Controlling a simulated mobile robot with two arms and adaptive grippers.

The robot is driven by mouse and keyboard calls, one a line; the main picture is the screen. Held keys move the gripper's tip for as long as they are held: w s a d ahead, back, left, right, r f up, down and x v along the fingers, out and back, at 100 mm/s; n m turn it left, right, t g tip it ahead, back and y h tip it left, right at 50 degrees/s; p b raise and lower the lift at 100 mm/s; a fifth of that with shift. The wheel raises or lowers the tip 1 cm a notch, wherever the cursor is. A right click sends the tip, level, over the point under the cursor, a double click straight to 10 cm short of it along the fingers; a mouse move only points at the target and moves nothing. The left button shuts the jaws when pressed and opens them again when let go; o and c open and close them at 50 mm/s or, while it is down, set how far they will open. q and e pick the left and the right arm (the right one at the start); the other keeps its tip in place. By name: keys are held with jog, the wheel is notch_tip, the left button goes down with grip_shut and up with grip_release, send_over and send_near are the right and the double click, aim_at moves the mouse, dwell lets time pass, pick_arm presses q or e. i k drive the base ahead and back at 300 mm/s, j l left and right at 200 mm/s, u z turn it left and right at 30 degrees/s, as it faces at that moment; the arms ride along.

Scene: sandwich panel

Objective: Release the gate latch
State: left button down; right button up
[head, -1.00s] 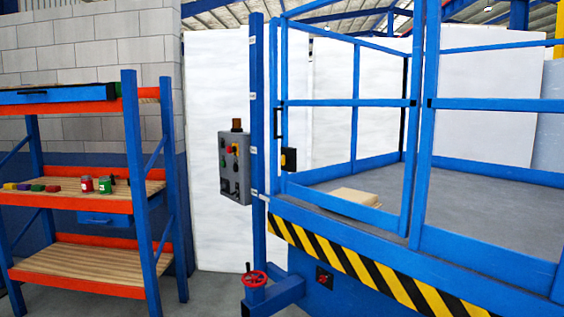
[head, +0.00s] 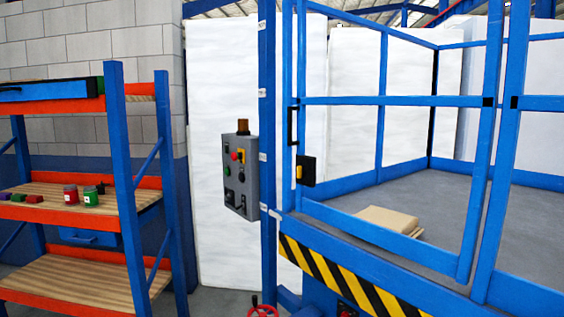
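The blue railed gate (head: 390,101) stands on the raised platform and looks closed. Neither of my grippers shows in the head view.
A grey control box (head: 238,175) with buttons and an amber lamp is mounted left of the gate post. A red handwheel (head: 263,311) is at the bottom edge. A blue and orange shelf (head: 75,213) with jars stands at left. A tan flat stack (head: 382,222) lies on the platform.

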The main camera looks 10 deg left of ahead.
aim_at(301, 171)
jog(key=i+j, duration=0.15)
jog(key=i, duration=0.35)
jog(key=i+j+u, duration=0.1)
jog(key=i, duration=0.45)
jog(key=i+j, duration=0.2)
jog(key=i, duration=0.3)
